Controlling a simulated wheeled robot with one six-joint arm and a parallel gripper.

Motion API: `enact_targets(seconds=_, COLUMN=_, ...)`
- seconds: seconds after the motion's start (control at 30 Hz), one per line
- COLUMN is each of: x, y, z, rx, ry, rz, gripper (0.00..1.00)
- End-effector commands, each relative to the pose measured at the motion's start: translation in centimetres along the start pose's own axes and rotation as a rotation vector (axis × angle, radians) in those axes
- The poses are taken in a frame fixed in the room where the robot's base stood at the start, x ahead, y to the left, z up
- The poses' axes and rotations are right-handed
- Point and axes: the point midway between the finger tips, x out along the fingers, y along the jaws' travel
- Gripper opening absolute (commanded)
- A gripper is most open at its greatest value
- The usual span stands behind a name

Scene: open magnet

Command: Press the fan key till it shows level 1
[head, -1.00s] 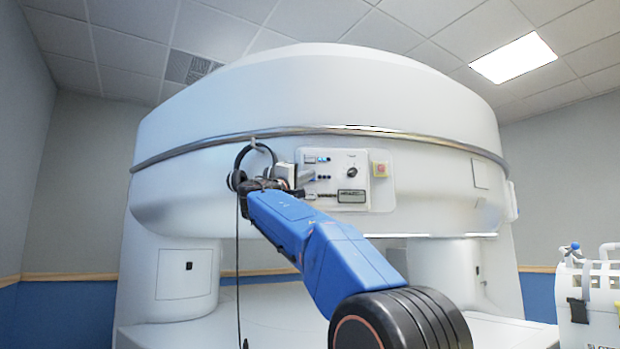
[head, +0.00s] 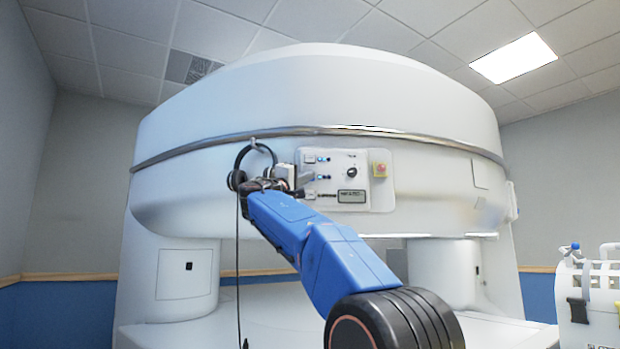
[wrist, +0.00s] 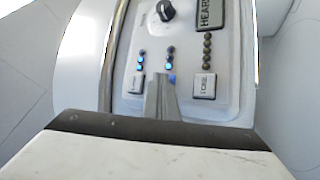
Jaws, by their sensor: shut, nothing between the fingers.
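The control panel (head: 366,198) is on the front of the white magnet. In the wrist view it has a left key (wrist: 135,83), a right key (wrist: 204,86) that seems to read TONE, and a middle key place hidden behind my fingers. I cannot read a fan label. The middle row of lights (wrist: 169,58) above my fingers shows blue lit dots and a dark one. My gripper (wrist: 161,82) is shut and empty, its tips at the middle key place; I cannot tell if they touch. It also shows in the head view (head: 304,179).
A dark knob (head: 351,172), a display (head: 351,196) and a red stop button (head: 380,170) share the panel. Headphones (head: 237,180) hang from a hook just left of my gripper, their cable hanging down. A white cart (head: 600,290) stands far right.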

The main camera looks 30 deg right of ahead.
Motion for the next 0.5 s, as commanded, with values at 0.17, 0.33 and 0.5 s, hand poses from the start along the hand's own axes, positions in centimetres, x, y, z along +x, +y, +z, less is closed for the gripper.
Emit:
enact_targets(seconds=0.17, x=0.01, y=-0.06, z=-0.03, rx=0.0, ry=0.0, rz=0.0, gripper=0.0)
enact_targets(seconds=0.33, x=-0.04, y=-0.02, z=0.01, rx=0.0, ry=0.0, rz=-0.001, gripper=0.0)
enact_targets(seconds=0.5, x=-0.43, y=0.28, z=0.31, rx=0.0, ry=0.0, rz=0.0, gripper=0.0)
